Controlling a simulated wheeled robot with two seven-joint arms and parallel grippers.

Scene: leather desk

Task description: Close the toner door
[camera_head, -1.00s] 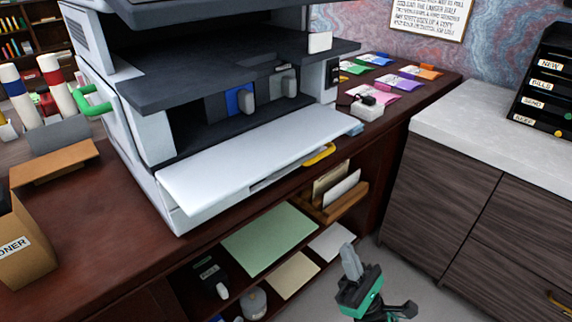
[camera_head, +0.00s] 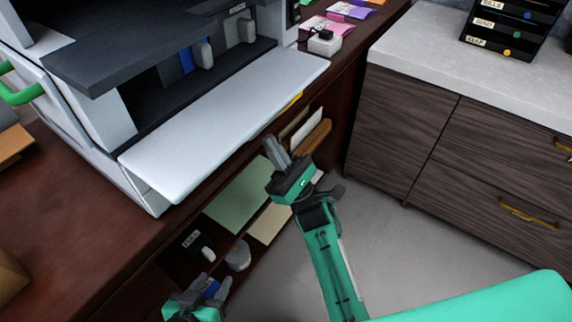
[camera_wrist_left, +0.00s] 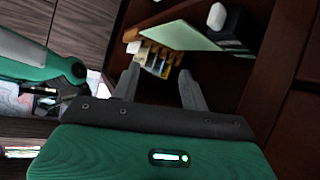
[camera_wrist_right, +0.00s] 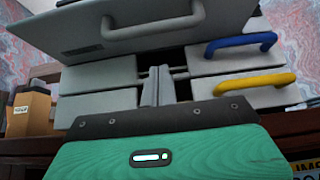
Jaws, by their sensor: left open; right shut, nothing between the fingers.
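The toner door (camera_head: 225,120) is a white flap folded down and open at the front of the grey printer (camera_head: 130,75). In the right wrist view the grey panel with a grey handle (camera_wrist_right: 130,30), which looks like its outer face, hangs above my right gripper. My right gripper (camera_head: 275,148) is shut and empty, just in front of and below the door's front edge; its fingers show in the right wrist view (camera_wrist_right: 158,85). I see no clear contact. My left gripper (camera_head: 208,290) is at the bottom edge, partly cut off; the left wrist view shows it open and empty (camera_wrist_left: 160,85).
Drawers with a blue handle (camera_wrist_right: 240,44) and a yellow handle (camera_wrist_right: 252,82) lie under the panel. An open shelf (camera_head: 240,195) with papers is below the desktop. A cabinet (camera_head: 470,150) stands at the right, with free floor (camera_head: 370,240) before it.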

